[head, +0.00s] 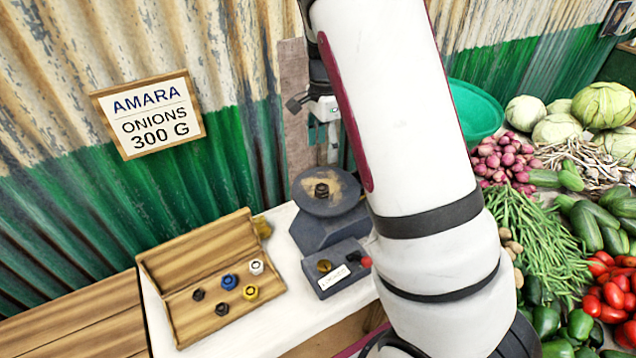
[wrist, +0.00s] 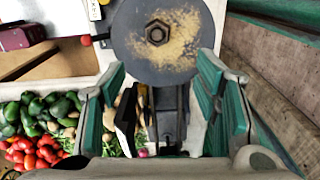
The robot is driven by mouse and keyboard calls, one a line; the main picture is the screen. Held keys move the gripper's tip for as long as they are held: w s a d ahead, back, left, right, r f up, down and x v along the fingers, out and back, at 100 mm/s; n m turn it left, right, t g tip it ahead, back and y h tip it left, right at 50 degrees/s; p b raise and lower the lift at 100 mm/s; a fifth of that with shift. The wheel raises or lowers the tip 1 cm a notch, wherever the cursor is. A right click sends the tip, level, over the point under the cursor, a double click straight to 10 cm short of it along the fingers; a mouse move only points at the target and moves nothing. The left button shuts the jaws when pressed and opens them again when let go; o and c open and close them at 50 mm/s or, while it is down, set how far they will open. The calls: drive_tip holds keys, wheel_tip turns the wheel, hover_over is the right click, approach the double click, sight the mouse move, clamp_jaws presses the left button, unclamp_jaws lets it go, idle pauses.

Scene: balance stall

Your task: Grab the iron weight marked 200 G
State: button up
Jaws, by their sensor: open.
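A dark hexagonal iron weight (head: 321,190) sits on the round dark pan (head: 345,203) of the balance. The weight also shows in the wrist view (wrist: 157,32), near the middle of the pan (wrist: 130,55), beyond my fingertips. No 200 G mark is readable on it. In the head view, several small weights lie in a wooden tray (head: 190,252): a blue one (head: 229,282), a yellow one (head: 250,292), a white one (head: 257,267) and dark ones (head: 222,309). Their marks are too small to read. My gripper (wrist: 165,85) is open and empty, with green-padded fingers apart.
The grey balance base (head: 338,283) has a brass piece, a white label and a red knob. A sign (head: 148,115) reads "AMARA ONIONS 300 G". A corrugated wall stands behind. Vegetables and a green bowl (head: 476,108) lie to the right. The white tabletop (head: 270,318) has bare room in front.

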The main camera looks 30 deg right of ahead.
hover_over(322, 187)
drive_tip(key=f, duration=0.7)
drive_tip(key=shift+w+d+f+p, duration=0.15)
drive_tip(key=shift+d+p, duration=0.1)
drive_tip(key=shift+p, duration=0.1)
drive_tip(key=f, duration=0.1)
drive_tip(key=f+p, duration=0.1)
drive_tip(key=f, duration=0.2)
drive_tip(key=shift+s+a+f, duration=0.25)
drive_tip(key=shift+a, duration=0.05)
drive_tip(key=shift+w+f, duration=0.1)
drive_tip(key=shift+f, duration=0.3)
clamp_jaws()
